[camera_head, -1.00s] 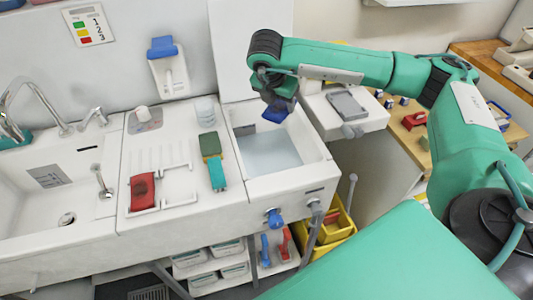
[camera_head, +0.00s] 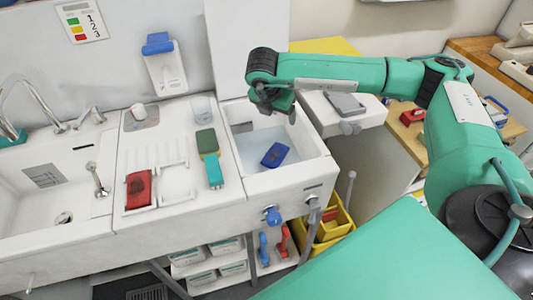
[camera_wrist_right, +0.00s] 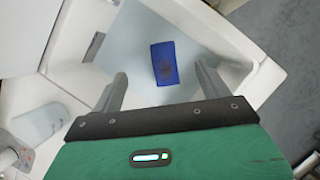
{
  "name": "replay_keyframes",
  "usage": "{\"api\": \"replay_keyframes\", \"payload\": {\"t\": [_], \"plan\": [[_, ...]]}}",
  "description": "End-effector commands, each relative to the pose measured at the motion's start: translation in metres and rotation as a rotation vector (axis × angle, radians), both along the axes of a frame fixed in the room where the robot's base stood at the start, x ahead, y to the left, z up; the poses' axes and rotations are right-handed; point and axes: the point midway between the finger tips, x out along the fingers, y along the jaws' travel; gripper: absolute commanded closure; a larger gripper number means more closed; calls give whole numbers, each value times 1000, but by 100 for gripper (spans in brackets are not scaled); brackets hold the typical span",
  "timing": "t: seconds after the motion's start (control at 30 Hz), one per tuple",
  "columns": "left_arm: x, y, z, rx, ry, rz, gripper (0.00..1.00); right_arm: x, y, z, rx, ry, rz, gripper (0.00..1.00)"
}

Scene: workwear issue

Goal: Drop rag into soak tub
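The blue rag (camera_head: 275,154) lies in the soak tub (camera_head: 285,180), in the pale water inside it. A dark stain shows on the rag (camera_wrist_right: 163,64) in the right wrist view. My right gripper (camera_head: 274,110) is above the back part of the tub, apart from the rag. In the right wrist view its two fingers (camera_wrist_right: 160,88) stand wide apart with nothing between them; the rag shows beyond them. My left gripper is not in view.
Left of the tub, a green and teal brush (camera_head: 211,158), a red rag (camera_head: 138,189) in a white rack and a clear cup (camera_head: 202,109) rest on the counter. A sink (camera_head: 45,185) is farther left. A grey item (camera_head: 345,104) lies on a shelf right of the tub.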

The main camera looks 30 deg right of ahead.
Motion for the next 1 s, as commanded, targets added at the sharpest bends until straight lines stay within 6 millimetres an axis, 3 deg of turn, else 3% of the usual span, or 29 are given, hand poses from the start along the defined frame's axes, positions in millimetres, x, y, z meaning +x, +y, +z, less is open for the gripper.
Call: {"api": "replay_keyframes", "payload": {"t": [0.37, 0.8, 1.0], "plan": [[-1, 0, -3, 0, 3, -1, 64, -1, 4, 10, 2, -3, 0, 23], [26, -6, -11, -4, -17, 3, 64, -19, 36, 96, 3, -4, 3, 23], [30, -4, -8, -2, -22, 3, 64, -25, 43, 121, 0, -2, 2, 23]]}}
